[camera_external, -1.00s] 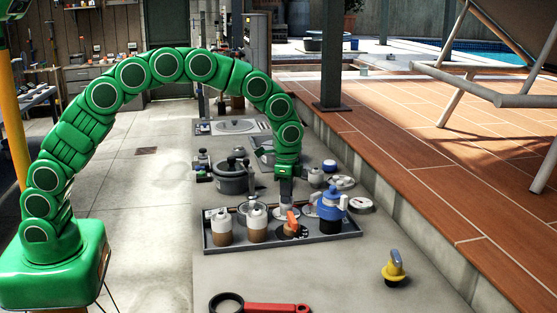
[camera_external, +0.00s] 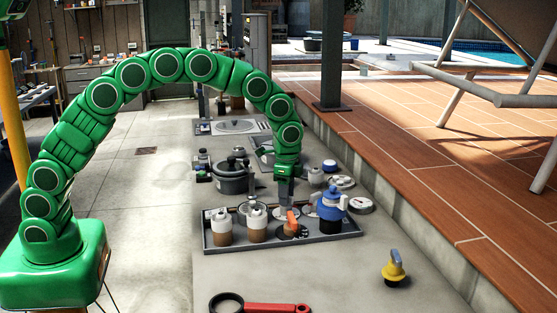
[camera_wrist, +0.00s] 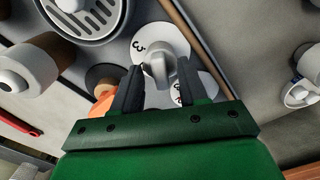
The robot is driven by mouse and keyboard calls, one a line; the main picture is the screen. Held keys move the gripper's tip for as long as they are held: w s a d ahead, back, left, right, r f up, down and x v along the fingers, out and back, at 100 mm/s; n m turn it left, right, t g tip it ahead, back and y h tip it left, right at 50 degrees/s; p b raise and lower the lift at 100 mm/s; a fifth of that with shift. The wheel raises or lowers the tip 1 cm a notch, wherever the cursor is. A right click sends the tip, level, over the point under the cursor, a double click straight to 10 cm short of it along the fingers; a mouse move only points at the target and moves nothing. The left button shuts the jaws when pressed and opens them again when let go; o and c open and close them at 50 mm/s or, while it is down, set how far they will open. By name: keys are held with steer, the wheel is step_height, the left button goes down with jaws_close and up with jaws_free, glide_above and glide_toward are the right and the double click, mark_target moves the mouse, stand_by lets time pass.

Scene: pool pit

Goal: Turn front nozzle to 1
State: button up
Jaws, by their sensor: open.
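My gripper (camera_external: 286,175) points down over the middle of a dark-rimmed tray (camera_external: 340,236). In the wrist view my gripper (camera_wrist: 160,70) is open, its two dark fingers apart. A grey nozzle (camera_wrist: 158,66) stands between the fingers; contact cannot be made out. Under it are white discs (camera_wrist: 160,36) with dark numbers; a 3 is readable on one. An orange handle (camera_external: 292,218) on a dark base stands just in front of my gripper. Its orange also shows left of the fingers in the wrist view (camera_wrist: 102,104). Which number the nozzle points to is not clear.
White-and-brown canisters (camera_external: 257,227) stand left in the tray, and a blue-topped pump (camera_external: 330,208) stands right. A raised tiled ledge (camera_external: 430,190) bounds the right side.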

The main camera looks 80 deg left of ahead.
steer(key=shift+r, duration=0.1)
step_height(320, 180, up, 8)
steer(key=shift+f, duration=0.25)
stand_by(0.4)
steer(key=shift+s+d+r, duration=0.1)
steer(key=shift+s+r, duration=0.05)
steer(key=shift+s, duration=0.1)
steer(key=s+d+r, duration=0.3)
steer(key=s+r, duration=0.3)
steer(key=s, duration=0.5)
steer(key=s+d+n+g, duration=0.1)
steer(key=s+n, duration=0.5)
steer(key=s, duration=3.4)
steer(key=shift+d+f+g, duration=0.25)
steer(key=shift+d+g, duration=0.15)
steer(key=shift+d, duration=0.4)
